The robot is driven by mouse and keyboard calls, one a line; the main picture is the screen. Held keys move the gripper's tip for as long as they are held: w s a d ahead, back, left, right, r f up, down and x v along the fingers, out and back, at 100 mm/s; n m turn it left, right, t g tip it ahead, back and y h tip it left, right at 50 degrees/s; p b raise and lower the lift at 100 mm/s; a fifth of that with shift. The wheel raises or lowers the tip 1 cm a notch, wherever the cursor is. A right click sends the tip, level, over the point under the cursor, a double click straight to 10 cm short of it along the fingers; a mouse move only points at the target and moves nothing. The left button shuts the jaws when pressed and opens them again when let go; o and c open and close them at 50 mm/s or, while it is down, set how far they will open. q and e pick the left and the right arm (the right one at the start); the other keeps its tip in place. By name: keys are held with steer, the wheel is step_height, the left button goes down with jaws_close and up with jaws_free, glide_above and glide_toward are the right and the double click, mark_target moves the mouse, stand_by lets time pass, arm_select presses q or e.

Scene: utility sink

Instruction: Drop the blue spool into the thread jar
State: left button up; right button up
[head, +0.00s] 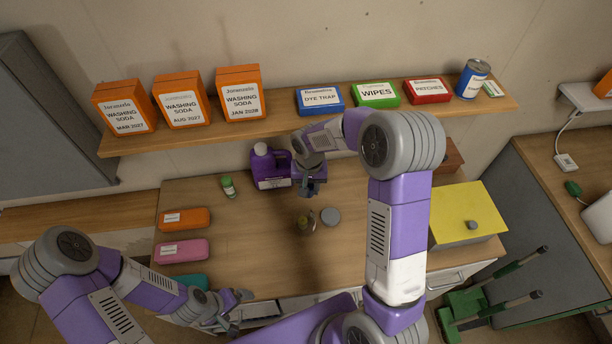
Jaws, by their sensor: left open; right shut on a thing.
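A small jar (305,224) with brownish contents stands on the wooden worktop, and I take it for the thread jar. A round grey lid (330,216) lies beside it on the right. My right gripper (309,190) points down above the worktop, behind the jar and just right of the purple jug. It is shut on a small dark thing mostly hidden by the fingers; it seems to be the blue spool, but its colour is unclear. I see no other blue spool. My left gripper (238,303) is open and empty at the worktop's front edge.
A purple jug (268,170) and a small green-capped bottle (228,187) stand at the back. Orange (185,219), pink (181,251) and teal (190,281) packs lie left. A yellow-topped box (465,210) stands right. A shelf (285,122) with boxes and a can hangs above.

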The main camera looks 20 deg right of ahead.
steer(key=shift+s+f+b, duration=0.15)
steer(key=shift+f+b, duration=0.35)
steer(key=shift+f, duration=0.25)
step_height(320, 180, down, 4)
steer(key=b, duration=0.2)
steer(key=shift+f+b, duration=0.2)
steer(key=shift+b, duration=0.2)
steer(key=o, duration=1.1)
steer(key=shift+r, duration=3.8)
